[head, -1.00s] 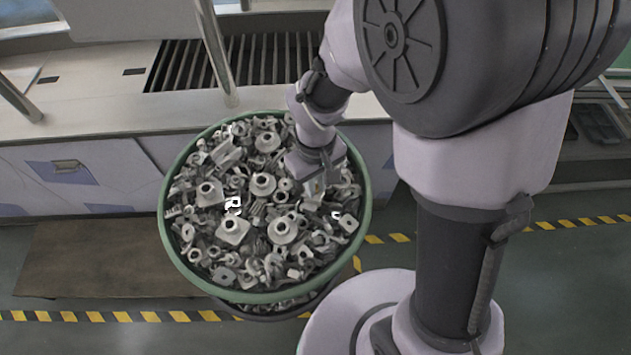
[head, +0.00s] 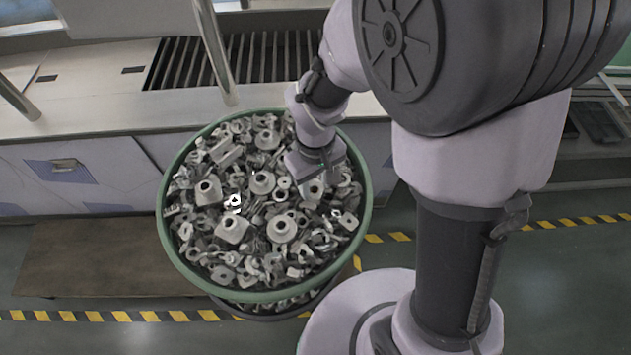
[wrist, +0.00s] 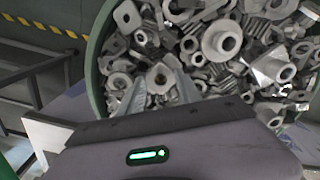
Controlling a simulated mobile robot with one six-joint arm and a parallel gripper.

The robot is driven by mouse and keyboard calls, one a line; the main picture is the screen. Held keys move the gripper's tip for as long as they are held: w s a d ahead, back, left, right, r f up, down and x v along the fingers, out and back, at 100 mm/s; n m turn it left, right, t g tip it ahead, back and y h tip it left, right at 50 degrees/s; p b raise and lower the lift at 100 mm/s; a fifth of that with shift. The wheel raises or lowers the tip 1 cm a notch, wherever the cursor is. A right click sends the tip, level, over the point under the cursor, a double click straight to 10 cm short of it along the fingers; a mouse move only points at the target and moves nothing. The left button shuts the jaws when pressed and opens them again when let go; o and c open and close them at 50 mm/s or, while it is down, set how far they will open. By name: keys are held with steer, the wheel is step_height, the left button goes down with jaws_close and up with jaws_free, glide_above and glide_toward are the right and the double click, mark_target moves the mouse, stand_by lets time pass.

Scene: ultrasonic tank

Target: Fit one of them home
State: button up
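Many grey metal parts, among them flanged bushings with a round hole (head: 282,229), lie heaped in a round green-rimmed bin (head: 367,215). My gripper (wrist: 158,92) is low over the heap on its right side. In the wrist view its two pale fingers stand apart, with a holed metal part (wrist: 160,78) showing between and beyond their tips. I cannot tell whether the fingers touch it. In the head view my wrist hides most of the fingers. A larger flanged bushing (wrist: 222,40) lies to the right of the fingers in the wrist view.
Behind the bin runs a pale counter (head: 90,105) with a dark slatted grate (head: 180,66) set in it. A metal post (head: 216,52) rises at its front edge. A brown board (head: 95,258) lies on the floor left of the bin, near yellow-black striping.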

mark_target(316, 193)
step_height(316, 193, up, 18)
steer(key=p, duration=0.6)
steer(key=shift+f, duration=0.25)
steer(key=s+d+m+t+y+b, duration=0.1)
steer(key=s+d+m+t+b, duration=0.2)
steer(key=s+m+b, duration=0.2)
steer(key=s+d+f+m+t+y+b, duration=0.1)
steer(key=s+d+m+t+b, duration=0.1)
steer(key=s+m+b, duration=0.3)
steer(key=shift+s+d+t+b, duration=0.3)
steer(key=shift+s+d+t, duration=0.15)
steer(key=shift+d, duration=0.35)
stand_by(0.4)
